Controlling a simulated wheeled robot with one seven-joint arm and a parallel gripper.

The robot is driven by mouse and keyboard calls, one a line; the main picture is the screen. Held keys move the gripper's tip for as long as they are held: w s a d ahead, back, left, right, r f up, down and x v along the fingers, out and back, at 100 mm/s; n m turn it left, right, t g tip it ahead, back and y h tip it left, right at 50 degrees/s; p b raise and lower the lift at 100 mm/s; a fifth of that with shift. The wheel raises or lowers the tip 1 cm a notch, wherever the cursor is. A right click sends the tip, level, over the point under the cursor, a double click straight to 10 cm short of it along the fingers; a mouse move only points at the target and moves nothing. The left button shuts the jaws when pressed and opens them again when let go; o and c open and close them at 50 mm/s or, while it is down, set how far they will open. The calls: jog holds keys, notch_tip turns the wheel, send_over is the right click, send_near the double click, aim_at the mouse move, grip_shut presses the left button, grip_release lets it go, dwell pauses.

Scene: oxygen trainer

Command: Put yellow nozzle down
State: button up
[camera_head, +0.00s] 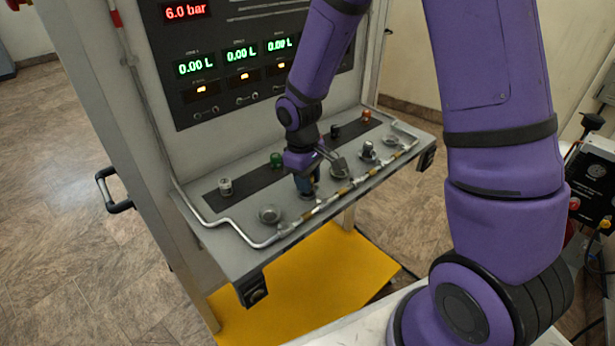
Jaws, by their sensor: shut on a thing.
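My gripper (318,172) reaches down over the grey sloping shelf of the trainer. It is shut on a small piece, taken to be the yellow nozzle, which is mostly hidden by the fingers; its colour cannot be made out. The fingers are low over the front row of round metal fittings, between the left fitting (269,214) and a middle fitting (339,169). Whether the held piece touches the shelf cannot be told.
A dark strip behind holds a white-topped nozzle (225,186), a green one (276,160), a black one (335,130) and an orange-red one (366,115). A metal pipe (285,230) runs along the shelf's front. The display panel (240,75) rises behind.

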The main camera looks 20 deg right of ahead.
jog(key=shift+f, duration=0.25)
jog(key=o, duration=0.9)
jog(key=shift+o, duration=0.2)
jog(key=shift+r, duration=0.1)
notch_tip(320, 180, up, 13)
jog(key=w, duration=0.1)
jog(key=s+d+r+m+t, duration=0.3)
jog(key=s+r, duration=0.5)
jog(key=s, duration=0.3)
jog(key=s+d+r+m+t, duration=0.3)
jog(key=s+r, duration=0.5)
jog(key=s, duration=0.3)
jog(key=shift+d+r+m+t+y, duration=0.3)
jog(key=shift+d+r+y, duration=0.1)
jog(key=shift+d, duration=0.05)
